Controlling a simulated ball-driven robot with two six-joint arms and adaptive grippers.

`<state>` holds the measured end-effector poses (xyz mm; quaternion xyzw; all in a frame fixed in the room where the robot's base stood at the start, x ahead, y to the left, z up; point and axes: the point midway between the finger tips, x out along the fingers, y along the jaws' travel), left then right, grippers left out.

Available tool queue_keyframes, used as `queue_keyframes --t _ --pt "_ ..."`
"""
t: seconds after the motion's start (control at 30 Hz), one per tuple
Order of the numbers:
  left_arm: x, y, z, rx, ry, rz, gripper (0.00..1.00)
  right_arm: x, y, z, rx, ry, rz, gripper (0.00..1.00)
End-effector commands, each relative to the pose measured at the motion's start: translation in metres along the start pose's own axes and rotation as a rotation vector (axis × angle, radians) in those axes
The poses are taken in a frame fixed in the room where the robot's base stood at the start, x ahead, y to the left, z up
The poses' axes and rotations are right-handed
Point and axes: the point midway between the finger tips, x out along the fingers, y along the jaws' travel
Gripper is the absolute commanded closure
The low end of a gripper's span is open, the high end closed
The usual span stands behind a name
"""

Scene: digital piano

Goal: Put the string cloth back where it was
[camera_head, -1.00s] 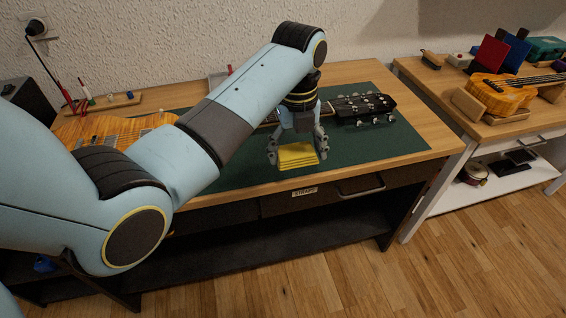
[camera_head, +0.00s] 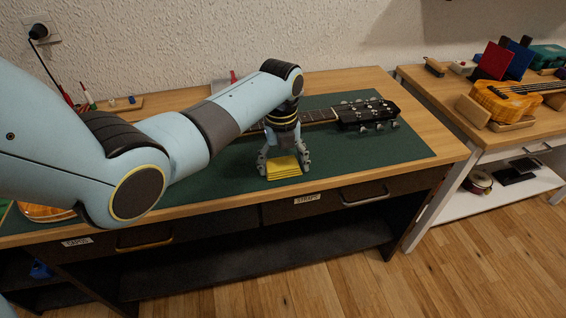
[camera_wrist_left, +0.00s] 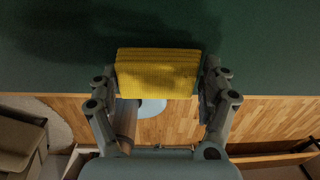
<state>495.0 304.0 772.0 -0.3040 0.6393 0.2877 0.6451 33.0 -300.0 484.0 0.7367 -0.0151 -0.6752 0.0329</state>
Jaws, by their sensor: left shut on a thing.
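The string cloth (camera_head: 283,168) is a folded yellow cloth near the front edge of the green mat on the workbench. My left gripper (camera_head: 284,164) points down over it with a finger on each side. In the left wrist view the cloth (camera_wrist_left: 157,73) spans between the two fingers of my left gripper (camera_wrist_left: 160,85), which is shut on it. I cannot tell whether the cloth touches the mat (camera_head: 385,150) or hangs just above it. My right gripper is not in view.
A guitar's dark headstock (camera_head: 366,113) lies on the mat behind the gripper. A drawer labelled STRAPS (camera_head: 307,199) is below the bench front. A second bench at the right holds an orange guitar (camera_head: 505,100).

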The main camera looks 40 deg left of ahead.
Motion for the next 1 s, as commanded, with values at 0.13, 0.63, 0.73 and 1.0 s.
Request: queue_keyframes --t 0.13,0.63,0.73,1.0 --pt "0.002 0.0 0.0 0.0 0.001 0.001 0.11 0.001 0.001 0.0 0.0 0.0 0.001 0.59" --pt "-0.013 -0.001 0.0 0.0 -0.001 -0.001 0.0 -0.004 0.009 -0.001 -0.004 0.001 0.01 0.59" --pt "-0.033 -0.001 0.001 0.001 -0.003 -0.004 0.0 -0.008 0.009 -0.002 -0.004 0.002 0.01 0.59" --pt "-0.092 -0.001 0.001 0.0 -0.003 -0.002 0.0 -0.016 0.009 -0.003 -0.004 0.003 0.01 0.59"
